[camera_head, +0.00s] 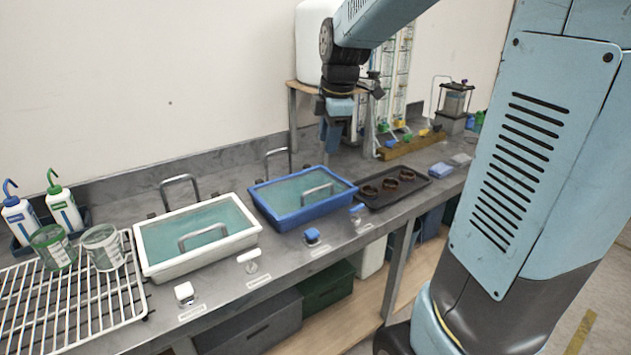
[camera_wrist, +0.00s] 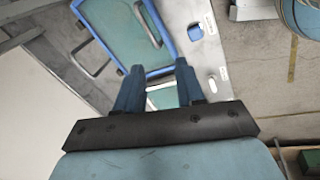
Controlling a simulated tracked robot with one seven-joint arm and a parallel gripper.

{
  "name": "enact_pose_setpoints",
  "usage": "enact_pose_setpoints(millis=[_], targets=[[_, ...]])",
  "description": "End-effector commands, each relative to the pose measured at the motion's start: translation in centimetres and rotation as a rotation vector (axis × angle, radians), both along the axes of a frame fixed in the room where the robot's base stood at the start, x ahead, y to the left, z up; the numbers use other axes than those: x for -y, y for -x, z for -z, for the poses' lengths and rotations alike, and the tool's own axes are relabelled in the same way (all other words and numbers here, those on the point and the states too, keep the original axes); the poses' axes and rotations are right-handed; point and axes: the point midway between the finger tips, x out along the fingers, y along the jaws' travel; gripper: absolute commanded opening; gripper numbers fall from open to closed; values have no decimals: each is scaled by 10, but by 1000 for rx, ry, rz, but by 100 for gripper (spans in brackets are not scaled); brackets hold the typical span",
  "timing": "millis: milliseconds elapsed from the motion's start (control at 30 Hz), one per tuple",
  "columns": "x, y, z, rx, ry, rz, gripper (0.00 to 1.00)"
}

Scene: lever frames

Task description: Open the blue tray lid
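The blue tray (camera_head: 262,207) stands on the grey bench with its teal see-through lid (camera_head: 285,190) lying flat on it. A metal bar handle (camera_head: 318,189) sits on the lid. A metal arch (camera_head: 279,151) stands behind the tray. My gripper (camera_head: 331,148) hangs above and behind the tray's right back corner, apart from it. In the wrist view, its two fingers (camera_wrist: 159,66) are spread with nothing held between them. The tray's blue rim (camera_wrist: 110,60) and the lid handle (camera_wrist: 148,24) show beyond the fingertips there.
A white tray (camera_head: 146,268) with a similar lid stands to the left. A dark tray (camera_head: 409,194) with round brown items lies to the right. Blue (camera_head: 312,235) and white (camera_head: 184,291) knobs line the front edge. A wire rack (camera_head: 65,310) and bottles (camera_head: 64,212) are at left.

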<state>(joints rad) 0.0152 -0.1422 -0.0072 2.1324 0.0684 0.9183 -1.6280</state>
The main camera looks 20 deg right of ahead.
Motion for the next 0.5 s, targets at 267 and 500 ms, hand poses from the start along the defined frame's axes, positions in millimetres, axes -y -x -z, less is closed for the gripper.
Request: enact_pose_setpoints(millis=[267,500], targets=[[2,-38,20,-29,49,-272,38],[2,-45,36,-33,56,-309,38]])
